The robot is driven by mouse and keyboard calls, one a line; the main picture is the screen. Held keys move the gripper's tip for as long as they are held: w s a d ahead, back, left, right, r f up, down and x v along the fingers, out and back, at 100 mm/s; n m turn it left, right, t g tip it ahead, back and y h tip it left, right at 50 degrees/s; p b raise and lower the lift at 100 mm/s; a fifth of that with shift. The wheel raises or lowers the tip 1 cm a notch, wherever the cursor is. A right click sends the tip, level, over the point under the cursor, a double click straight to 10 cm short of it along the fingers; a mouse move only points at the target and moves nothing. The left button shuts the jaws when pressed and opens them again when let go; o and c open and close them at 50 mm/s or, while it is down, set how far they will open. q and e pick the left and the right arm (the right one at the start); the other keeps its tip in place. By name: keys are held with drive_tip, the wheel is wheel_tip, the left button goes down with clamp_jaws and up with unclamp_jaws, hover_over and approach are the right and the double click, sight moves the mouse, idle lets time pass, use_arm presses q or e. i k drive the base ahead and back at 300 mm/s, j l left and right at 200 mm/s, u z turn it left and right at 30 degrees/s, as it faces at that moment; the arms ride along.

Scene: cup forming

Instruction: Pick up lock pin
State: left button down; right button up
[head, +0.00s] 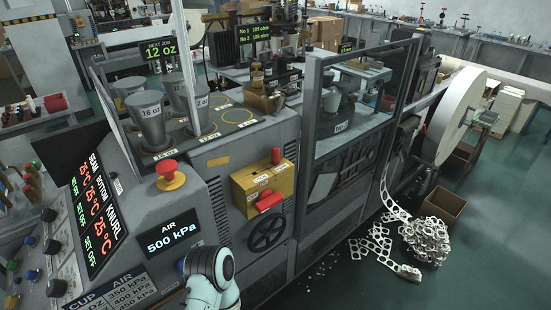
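I cannot tell for certain which part is the lock pin. A small upright red peg (276,155) stands at the top of a yellow box (254,194) on the front of the grey machine, and it may be the pin. A larger red handle (269,201) sits lower on the same box, which carries small labels. One of my arms, white and teal, shows at the bottom edge below the box. Its fingers do not show, and no gripper of mine is in view.
A black handwheel (267,234) is below the yellow box. A red mushroom button (167,169) on a yellow base is to its left. Grey cups (150,126) stand on the machine top. A glass guard door (352,110) is to the right. Paper scrap (427,240) lies on the floor.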

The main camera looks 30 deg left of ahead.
sight(274, 150)
drive_tip(key=l+u, duration=0.1)
drive_tip(key=u, duration=0.7)
drive_tip(key=l+u, duration=0.15)
drive_tip(key=u, duration=0.25)
